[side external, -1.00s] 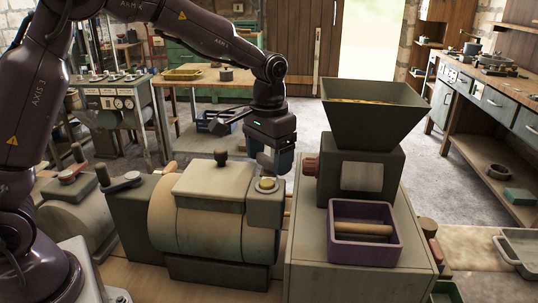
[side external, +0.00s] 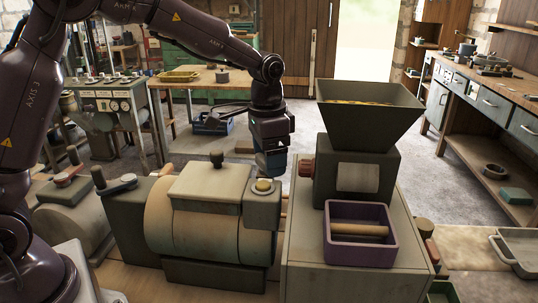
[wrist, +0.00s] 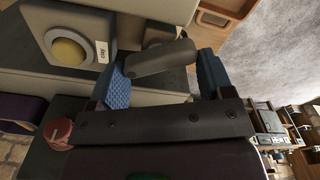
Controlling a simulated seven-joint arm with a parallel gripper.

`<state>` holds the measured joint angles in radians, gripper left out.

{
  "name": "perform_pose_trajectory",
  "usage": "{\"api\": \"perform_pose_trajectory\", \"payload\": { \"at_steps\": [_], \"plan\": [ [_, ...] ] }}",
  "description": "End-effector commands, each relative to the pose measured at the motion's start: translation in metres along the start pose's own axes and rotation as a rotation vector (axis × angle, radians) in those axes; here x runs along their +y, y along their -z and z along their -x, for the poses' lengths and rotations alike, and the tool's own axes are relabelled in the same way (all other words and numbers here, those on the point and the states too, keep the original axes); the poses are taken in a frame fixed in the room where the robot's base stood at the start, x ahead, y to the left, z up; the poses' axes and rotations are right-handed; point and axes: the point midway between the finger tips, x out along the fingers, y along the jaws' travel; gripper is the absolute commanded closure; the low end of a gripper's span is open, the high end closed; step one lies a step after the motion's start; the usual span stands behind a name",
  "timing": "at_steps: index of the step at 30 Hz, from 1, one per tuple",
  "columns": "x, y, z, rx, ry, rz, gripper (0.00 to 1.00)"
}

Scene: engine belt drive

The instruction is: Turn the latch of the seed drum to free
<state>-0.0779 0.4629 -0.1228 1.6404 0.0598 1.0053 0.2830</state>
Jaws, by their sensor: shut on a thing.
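The seed drum (side external: 195,230) is a cream cylinder with a flat lid and dark knob, lying left of centre in the side view. A dark grey rounded lever, seemingly its latch (wrist: 160,62), shows in the wrist view. My gripper (wrist: 163,75) has one blue finger on each side of this lever and is shut on it. In the side view my gripper (side external: 270,165) points down behind the block with the yellow button (side external: 263,186). That block and the fingers hide the latch there. The latch's setting cannot be read.
A hopper (side external: 368,112) stands on a machine at right, with a purple tray (side external: 360,250) in front. A dark crank (side external: 115,184) is left of the drum. In the wrist view, the button (wrist: 68,50) and a red-brown knob (wrist: 58,133) are close to my gripper.

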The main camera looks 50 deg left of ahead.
Motion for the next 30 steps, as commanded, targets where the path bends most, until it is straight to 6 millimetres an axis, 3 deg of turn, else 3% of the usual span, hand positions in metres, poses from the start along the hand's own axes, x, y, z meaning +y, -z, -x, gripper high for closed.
{"api": "perform_pose_trajectory", "payload": {
  "at_steps": [1,21,22,23,29,30],
  "plan": [
    [-0.0034,-0.0118,-0.0014,-0.045,-0.002,0.002,0.5],
    [-0.0048,-0.0123,-0.0013,-0.045,-0.001,0.007,0.5],
    [-0.0048,-0.0123,-0.0014,-0.045,-0.001,0.007,0.24],
    [-0.0047,-0.0123,-0.0014,-0.045,-0.001,0.007,0.17],
    [-0.0038,-0.0119,-0.0014,-0.045,-0.002,0.004,0.15],
    [-0.0073,-0.0046,0.001,-0.008,0.01,0.008,0.15]
  ]
}}
